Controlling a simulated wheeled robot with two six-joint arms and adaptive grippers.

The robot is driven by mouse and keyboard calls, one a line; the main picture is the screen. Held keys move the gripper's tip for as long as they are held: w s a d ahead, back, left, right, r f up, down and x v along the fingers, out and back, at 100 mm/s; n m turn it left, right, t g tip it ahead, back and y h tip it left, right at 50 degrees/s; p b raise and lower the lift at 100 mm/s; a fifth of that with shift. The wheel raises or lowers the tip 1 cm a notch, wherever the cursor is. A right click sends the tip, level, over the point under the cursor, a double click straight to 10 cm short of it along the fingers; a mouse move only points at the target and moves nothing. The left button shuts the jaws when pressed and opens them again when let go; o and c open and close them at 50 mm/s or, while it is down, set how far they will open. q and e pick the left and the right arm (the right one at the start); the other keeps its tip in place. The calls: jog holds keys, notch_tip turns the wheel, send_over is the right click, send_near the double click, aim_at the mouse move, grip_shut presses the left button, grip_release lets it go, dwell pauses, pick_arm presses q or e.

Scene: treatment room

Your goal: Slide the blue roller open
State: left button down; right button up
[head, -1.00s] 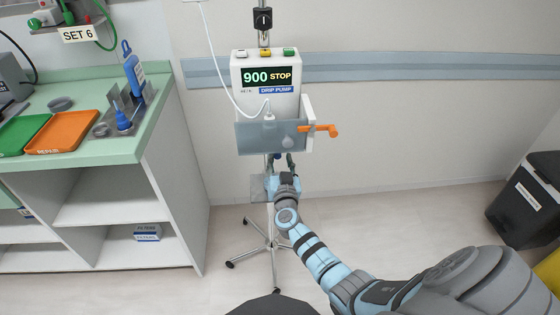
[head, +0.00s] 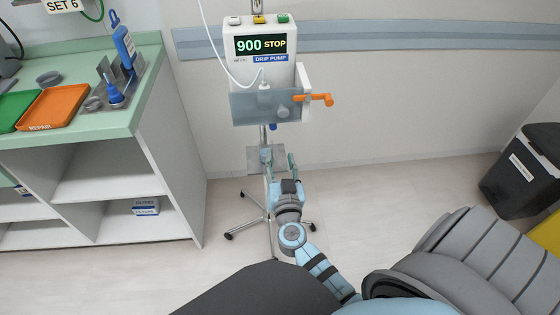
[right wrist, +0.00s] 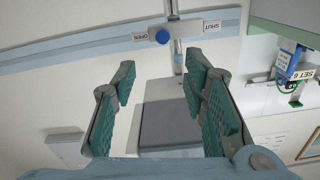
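The blue roller (right wrist: 162,36) shows in the right wrist view on a light cross-piece of the pole, between an OPEN label on its left and a SHUT label on its right. In the head view it is a small blue spot (head: 273,126) just under the drip pump (head: 262,82). My right gripper (head: 279,157) is below the pump in front of the pole, open and empty. In the right wrist view its green-padded fingers (right wrist: 159,78) are wide apart, and the roller lies beyond the tips, untouched. My left gripper is not in view.
The pump has a translucent grey cover (head: 264,107) and an orange handle (head: 315,99) jutting right. A grey plate (head: 254,160) is on the pole behind my gripper. A green-topped counter (head: 95,135) stands left, a dark bin (head: 522,170) right.

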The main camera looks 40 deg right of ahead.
dwell(0.4)
jog(key=s+a+f+n+g+y+p, duration=0.1)
jog(key=s+a+f+n+g+y, duration=0.2)
jog(key=f, duration=0.6)
jog(key=s+a+f+n+y+p, duration=0.1)
jog(key=s+a+f+y, duration=0.1)
jog(key=a+f+y, duration=0.55)
jog(key=s+d+f+n+g+h+p, duration=0.15)
jog(key=s+f+g, duration=0.45)
jog(key=s+f, duration=0.75)
jog(key=s+d+f+n+g+p, duration=0.1)
jog(key=s+d+g+p, duration=0.1)
jog(key=s, duration=0.9)
jog(key=s+d+f+n+g+h+p, duration=0.1)
jog(key=s+d+g+p, duration=0.1)
jog(key=s, duration=1)
jog(key=shift+d+f+g+p, duration=0.35)
jog(key=shift+f+g+p, duration=0.05)
jog(key=shift+g, duration=0.4)
jog(key=shift+f, duration=0.15)
jog(key=shift+c, duration=0.4)
